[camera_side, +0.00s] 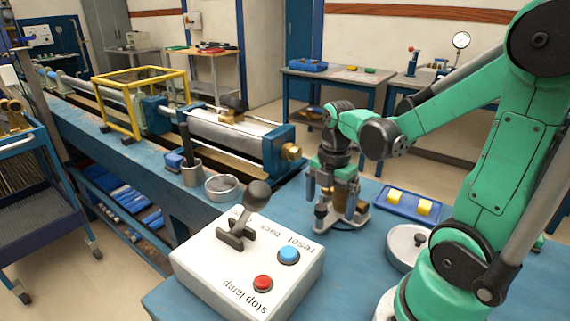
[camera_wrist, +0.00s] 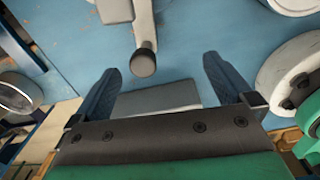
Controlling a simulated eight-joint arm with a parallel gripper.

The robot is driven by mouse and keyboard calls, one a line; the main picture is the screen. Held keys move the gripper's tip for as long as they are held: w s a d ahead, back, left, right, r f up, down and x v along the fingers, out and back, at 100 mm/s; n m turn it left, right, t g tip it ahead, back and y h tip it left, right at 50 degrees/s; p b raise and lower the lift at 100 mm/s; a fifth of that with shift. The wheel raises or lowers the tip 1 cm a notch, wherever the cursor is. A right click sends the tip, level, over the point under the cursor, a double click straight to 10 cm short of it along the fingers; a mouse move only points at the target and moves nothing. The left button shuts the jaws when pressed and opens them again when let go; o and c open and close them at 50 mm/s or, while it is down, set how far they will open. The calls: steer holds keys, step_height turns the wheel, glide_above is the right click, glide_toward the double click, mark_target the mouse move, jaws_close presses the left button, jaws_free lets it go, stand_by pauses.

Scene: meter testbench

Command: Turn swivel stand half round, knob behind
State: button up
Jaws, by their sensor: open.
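The swivel stand appears to be the pale piece on the blue bench, seen in the wrist view (camera_wrist: 145,25) with a dark round knob (camera_wrist: 143,62) at its near end. In the side view, the knob (camera_side: 320,211) is low at the left of my gripper (camera_side: 337,206). My gripper points down over the stand and hides much of it. In the wrist view, its two blue fingers are apart, with the knob between and a little beyond them. I cannot tell whether a finger touches the stand.
A white control box (camera_side: 248,262) with lever and buttons stands at front left. A metal cup (camera_side: 192,176), a shallow dish (camera_side: 222,188) and the test rig (camera_side: 235,135) lie left.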

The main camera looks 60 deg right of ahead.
steer(key=shift+f, duration=0.3)
steer(key=shift+r, duration=0.1)
steer(key=c, duration=0.3)
steer(key=shift+n, duration=0.4)
steer(key=r, duration=0.2)
steer(key=w+r, duration=0.1)
steer(key=r, duration=0.1)
steer(key=shift+w, duration=0.2)
steer(key=shift+c, duration=1)
steer(key=shift+w+f, duration=0.1)
steer(key=shift+f, duration=2.6)
jaws_close()
steer(key=shift+d, duration=0.1)
